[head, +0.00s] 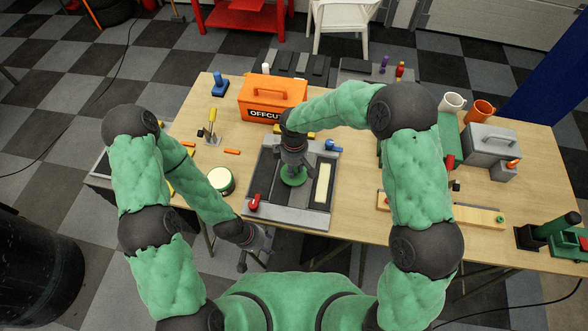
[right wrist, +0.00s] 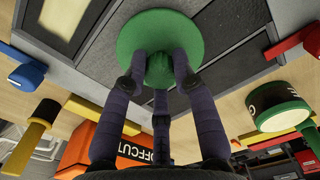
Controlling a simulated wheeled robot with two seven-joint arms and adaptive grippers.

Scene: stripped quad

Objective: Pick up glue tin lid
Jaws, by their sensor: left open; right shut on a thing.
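The glue tin lid is a round green disc with a knob; it shows under my right gripper (head: 293,165) in the head view (head: 293,179). In the right wrist view the fingers of my right gripper (right wrist: 160,68) are shut around the knob of the lid (right wrist: 160,28). The lid is over the dark grey tray; I cannot tell whether it touches it. The glue tin (head: 221,181), green with a cream top, stands left of the tray and also shows in the right wrist view (right wrist: 281,114). My left gripper (head: 258,252) is open and empty at the table's front edge.
A yellow-handled tool (head: 211,128) and blue part (head: 220,84) stand at back left. Bare wood (head: 350,165) lies right of the tray.

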